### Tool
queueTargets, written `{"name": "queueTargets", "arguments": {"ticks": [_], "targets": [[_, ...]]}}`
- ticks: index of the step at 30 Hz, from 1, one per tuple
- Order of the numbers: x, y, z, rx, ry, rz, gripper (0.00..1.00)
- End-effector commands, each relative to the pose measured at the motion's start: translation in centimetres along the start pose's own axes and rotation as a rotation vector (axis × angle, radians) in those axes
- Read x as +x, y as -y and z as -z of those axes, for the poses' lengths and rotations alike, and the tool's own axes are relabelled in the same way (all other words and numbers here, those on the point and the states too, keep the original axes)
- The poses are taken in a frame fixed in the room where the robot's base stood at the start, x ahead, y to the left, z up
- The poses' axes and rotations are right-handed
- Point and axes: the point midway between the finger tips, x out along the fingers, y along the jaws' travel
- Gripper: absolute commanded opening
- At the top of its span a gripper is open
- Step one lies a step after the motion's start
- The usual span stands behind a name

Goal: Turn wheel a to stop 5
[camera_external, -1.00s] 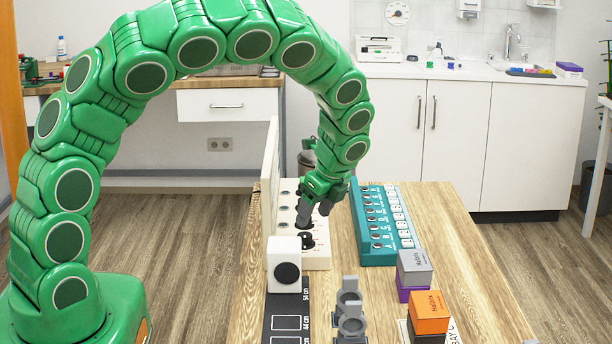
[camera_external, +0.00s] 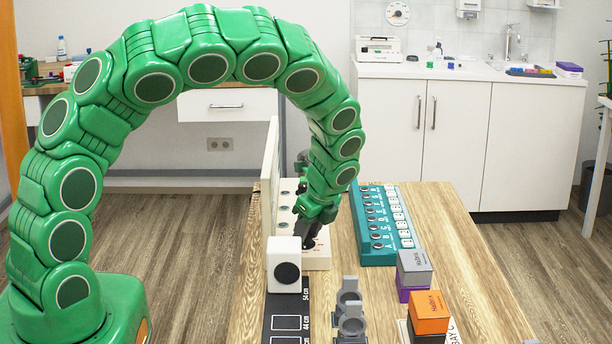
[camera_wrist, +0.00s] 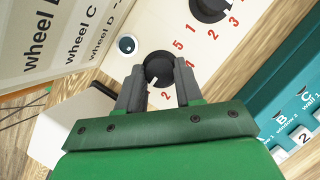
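A cream panel (camera_external: 320,263) with black wheels stands on the table. In the wrist view one black wheel (camera_wrist: 159,67) sits between the fingertips of my gripper (camera_wrist: 160,72). My gripper also shows in the external view (camera_external: 309,238), low over the panel's near end. A finger lies close on either side of the wheel; I cannot tell whether they touch it. The wheel's white mark points down and slightly left. A red 2 shows below the wheel and a red 5 to its upper right. Another black wheel (camera_wrist: 209,7) is at the top edge. I see no letter naming either wheel.
An upright sign (camera_wrist: 60,35) with wheel names stands along the panel's left side. A white block with a black disc (camera_external: 283,262) stands close in front. A teal switch box (camera_external: 377,258) is to the right. Grey and orange boxes (camera_external: 429,307) stand nearer.

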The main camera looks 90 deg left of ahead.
Motion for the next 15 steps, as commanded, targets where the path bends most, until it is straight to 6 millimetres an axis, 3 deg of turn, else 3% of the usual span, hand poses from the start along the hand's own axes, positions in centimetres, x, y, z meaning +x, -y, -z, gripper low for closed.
{"name": "queueTargets", "arguments": {"ticks": [1,4,15], "targets": [[-0.01,0.02,0.00,0.000,0.000,0.001,0.21],[-0.01,0.02,0.00,0.000,0.000,0.001,0.06],[0.04,0.00,-0.01,-0.057,0.000,-0.026,0.05]]}}
